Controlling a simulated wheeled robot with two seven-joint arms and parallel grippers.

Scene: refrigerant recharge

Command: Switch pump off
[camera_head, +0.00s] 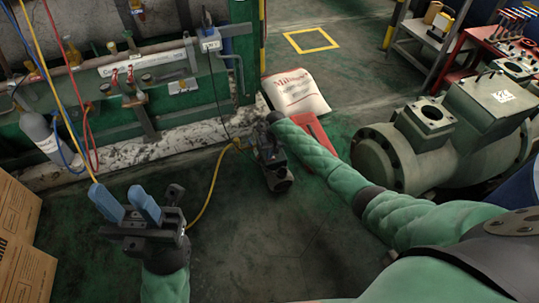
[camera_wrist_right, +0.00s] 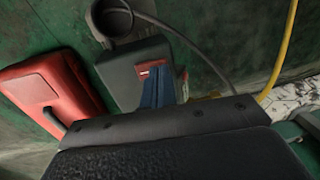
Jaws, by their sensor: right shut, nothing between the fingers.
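The pump (camera_wrist_right: 122,78) is a dark grey box on the floor with a round dark end in the right wrist view. A small red switch (camera_wrist_right: 152,65) shows on its top. My right gripper (camera_wrist_right: 158,84) has its blue fingers shut and empty, with the tips close to the switch; I cannot tell whether they touch. In the head view the pump (camera_head: 279,183) sits mid-floor, partly hidden under my right gripper and wrist. My left gripper (camera_head: 118,190) is open and empty, fingers up, to the left of the pump.
A red case (camera_wrist_right: 42,92) lies beside the pump. A yellow hose (camera_head: 212,185) runs to the pump's left. A large green compressor (camera_head: 425,145) stands at right, a white sack (camera_head: 296,92) behind. Cardboard boxes (camera_head: 18,240) stand at left. The front floor is clear.

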